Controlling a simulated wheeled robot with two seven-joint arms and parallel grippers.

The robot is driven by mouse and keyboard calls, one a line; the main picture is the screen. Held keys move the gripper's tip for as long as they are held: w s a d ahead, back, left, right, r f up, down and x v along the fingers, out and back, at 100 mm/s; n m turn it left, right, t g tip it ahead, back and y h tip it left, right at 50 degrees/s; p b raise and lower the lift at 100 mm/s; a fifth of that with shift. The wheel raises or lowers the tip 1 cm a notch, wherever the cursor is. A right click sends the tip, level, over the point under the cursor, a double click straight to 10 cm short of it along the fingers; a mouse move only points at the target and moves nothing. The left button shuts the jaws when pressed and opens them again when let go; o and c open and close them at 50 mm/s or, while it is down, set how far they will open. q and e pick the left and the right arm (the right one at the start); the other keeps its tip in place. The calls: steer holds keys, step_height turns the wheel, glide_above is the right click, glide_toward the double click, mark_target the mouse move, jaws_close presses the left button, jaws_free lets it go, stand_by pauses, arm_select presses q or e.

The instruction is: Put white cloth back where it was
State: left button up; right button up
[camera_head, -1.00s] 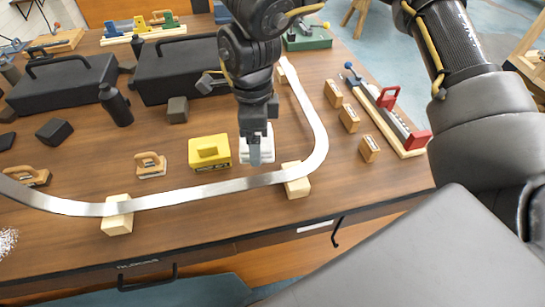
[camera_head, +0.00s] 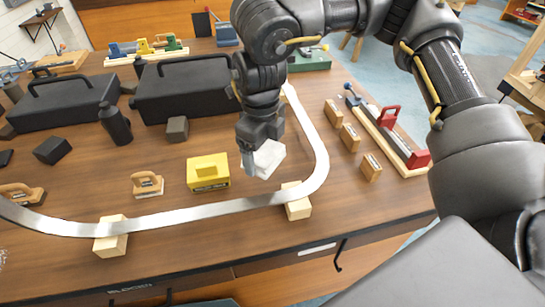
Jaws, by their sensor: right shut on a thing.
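The white cloth (camera_head: 268,158) is a small folded white bundle just right of the yellow block. My right gripper (camera_head: 250,162) points down at it and is shut on it; the dark fingers cover part of the cloth. The cloth looks tilted, and I cannot tell whether it is clear of the table. My left gripper does not show.
A curved pale metal strip (camera_head: 210,212) rests on wooden blocks (camera_head: 296,203) around the gripper. The yellow block (camera_head: 207,172) is close on the left. Black toolboxes (camera_head: 183,85) stand behind. Small wooden blocks (camera_head: 350,137) and a red-handled tool (camera_head: 393,133) lie to the right.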

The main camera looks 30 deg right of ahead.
mark_target(271, 150)
steer(key=w+d+f, duration=0.2)
steer(key=f, duration=0.1)
steer(key=w+d+f, duration=0.1)
steer(key=d+f, duration=0.1)
steer(key=shift+w+f+p, duration=0.1)
steer(key=shift+w+p, duration=0.25)
steer(key=shift+w, duration=0.05)
steer(key=shift+w+d+f, duration=0.3)
steer(key=shift+f, duration=0.3)
step_height(271, 150, down, 3)
steer(key=shift+w+d+f+p, duration=0.1)
steer(key=shift+w+d+p, duration=0.05)
steer(key=shift+p, duration=0.35)
steer(key=shift+f, duration=0.15)
steer(key=shift+f, duration=0.15)
steer(key=o, duration=0.9)
